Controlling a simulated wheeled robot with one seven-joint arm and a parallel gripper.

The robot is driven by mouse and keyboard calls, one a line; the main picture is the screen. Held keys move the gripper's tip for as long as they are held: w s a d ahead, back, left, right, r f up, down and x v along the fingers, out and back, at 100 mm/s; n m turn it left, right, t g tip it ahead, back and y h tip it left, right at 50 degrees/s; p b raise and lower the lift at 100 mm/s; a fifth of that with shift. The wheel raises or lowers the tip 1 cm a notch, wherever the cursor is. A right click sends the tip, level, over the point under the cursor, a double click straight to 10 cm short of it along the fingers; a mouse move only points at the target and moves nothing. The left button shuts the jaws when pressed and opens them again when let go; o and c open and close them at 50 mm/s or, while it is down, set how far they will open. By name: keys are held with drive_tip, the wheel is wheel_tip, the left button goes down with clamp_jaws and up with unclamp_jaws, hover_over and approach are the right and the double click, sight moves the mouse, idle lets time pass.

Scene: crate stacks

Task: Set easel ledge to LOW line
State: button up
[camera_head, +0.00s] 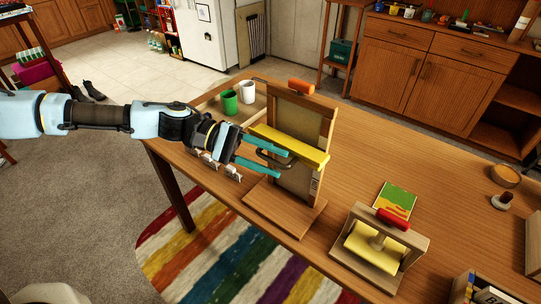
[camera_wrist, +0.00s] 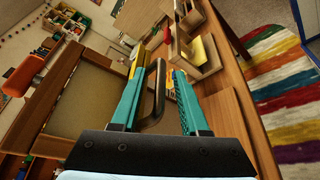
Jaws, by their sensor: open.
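The wooden easel (camera_head: 326,133) stands upright on its base board on the table, with an orange knob (camera_head: 301,86) on top. Its yellow ledge (camera_head: 290,147) crosses the frame around mid-height. A small dark marking (camera_head: 316,184) sits low on the right post; I cannot read it. My gripper (camera_head: 279,164) is open in front of the easel, just below the ledge. In the wrist view, a dark handle (camera_wrist: 157,92) lies between my two teal fingers, with gaps visible beside it. Part of the ledge (camera_wrist: 138,58) shows behind the left finger.
A green mug (camera_head: 229,103) and a white mug (camera_head: 247,92) stand on a tray behind my wrist. A wooden press with a yellow roller (camera_head: 374,247) and a red-topped handle stands to the right, near a small picture (camera_head: 396,199).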

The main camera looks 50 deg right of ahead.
clamp_jaws()
idle(0.3)
idle(1.1)
